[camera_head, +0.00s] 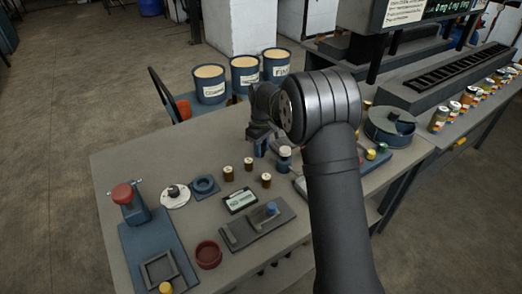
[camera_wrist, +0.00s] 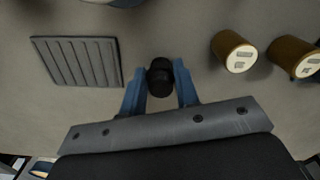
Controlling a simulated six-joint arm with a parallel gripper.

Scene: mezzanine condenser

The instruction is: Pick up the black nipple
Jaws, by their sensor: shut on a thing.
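The black nipple (camera_wrist: 160,78) is a small dark round piece. In the wrist view it sits between the two blue fingers of my gripper (camera_wrist: 160,88), which are shut on it. In the head view my gripper (camera_head: 261,148) is over the far part of the grey workbench (camera_head: 130,160), and the nipple cannot be made out there. I cannot tell whether the nipple is touching the bench.
A grey ribbed pad (camera_wrist: 77,62) lies left of my gripper in the wrist view; brown cylinders (camera_wrist: 233,50) stand to the right. In the head view, a white-and-blue jar (camera_head: 284,158) stands close right of the gripper. Three labelled buckets (camera_head: 245,78) stand behind the bench.

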